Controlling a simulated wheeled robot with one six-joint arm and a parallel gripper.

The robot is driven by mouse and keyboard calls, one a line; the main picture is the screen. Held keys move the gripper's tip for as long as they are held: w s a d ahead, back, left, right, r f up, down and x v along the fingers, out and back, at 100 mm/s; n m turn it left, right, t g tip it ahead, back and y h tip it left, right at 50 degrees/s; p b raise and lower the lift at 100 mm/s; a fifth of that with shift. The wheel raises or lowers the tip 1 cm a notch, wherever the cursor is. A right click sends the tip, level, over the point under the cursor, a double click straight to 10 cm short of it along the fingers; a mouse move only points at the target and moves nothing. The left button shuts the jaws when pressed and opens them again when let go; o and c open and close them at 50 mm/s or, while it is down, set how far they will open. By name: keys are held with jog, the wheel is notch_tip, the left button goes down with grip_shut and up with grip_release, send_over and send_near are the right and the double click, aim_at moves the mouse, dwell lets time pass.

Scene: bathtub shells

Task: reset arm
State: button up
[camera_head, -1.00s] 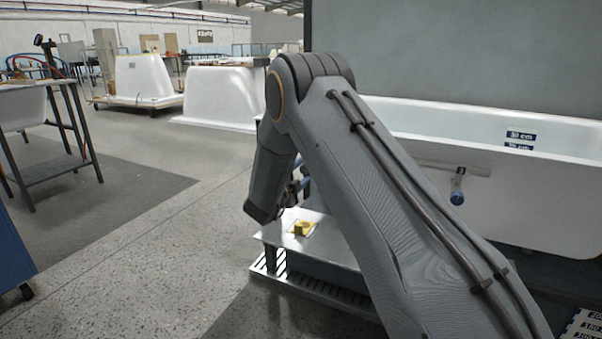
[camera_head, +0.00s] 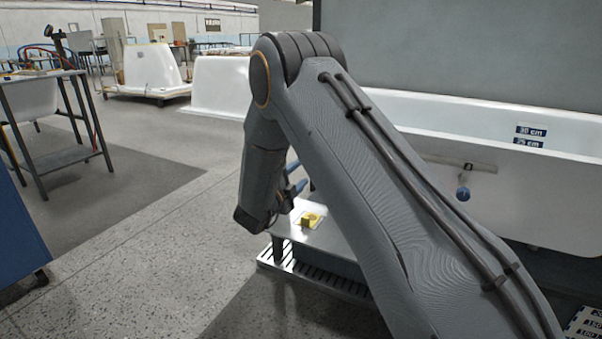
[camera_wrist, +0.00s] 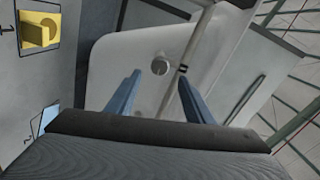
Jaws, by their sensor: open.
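My gripper (camera_wrist: 160,95) shows in the wrist view as two blue fingers set well apart, open, with nothing between them. In the head view my arm fills the middle and hides most of the gripper; only a bit of a blue finger shows beside the forearm. Beyond the fingers in the wrist view is a white tub surface (camera_wrist: 130,55) with a round grey fitting (camera_wrist: 160,67). A yellow block (camera_head: 311,220) lies on a low metal stand (camera_head: 330,238); it also shows in the wrist view (camera_wrist: 38,33), at the top left.
A dark-legged table (camera_head: 60,158) and a blue cabinet (camera_head: 20,235) stand at the left. The floor between is clear.

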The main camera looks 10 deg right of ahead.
jog(key=shift+a, duration=0.1)
jog(key=s+a+r+n+y, duration=0.2)
jog(key=a+n+y, duration=0.55)
jog(key=a, duration=0.35)
jog(key=s+a+n+g+y, duration=0.4)
jog(key=s+a+n+y, duration=0.3)
jog(key=s+a, duration=0.4)
jog(key=s+d+f+n+g+h, duration=0.2)
jog(key=s+n+g, duration=0.75)
jog(key=s, duration=1.75)
jog(key=s+d+r+n+g+h, duration=0.15)
jog(key=s+d+n, duration=0.35)
jog(key=s+d, duration=0.5)
jog(key=s+d+r+m+p, duration=0.1)
jog(key=d+r+m+p, duration=0.2)
jog(key=d+r+p, duration=0.5)
jog(key=s+d+r+m+p, duration=0.1)
jog(key=d+r+m+p, duration=0.2)
jog(key=d+r+p, duration=0.5)
notch_tip(320, 180, up, 7)
jog(key=p, duration=1)
jog(key=shift+s+d+p, duration=0.15)
jog(key=shift+d+p, duration=0.15)
jog(key=shift+d, duration=0.05)
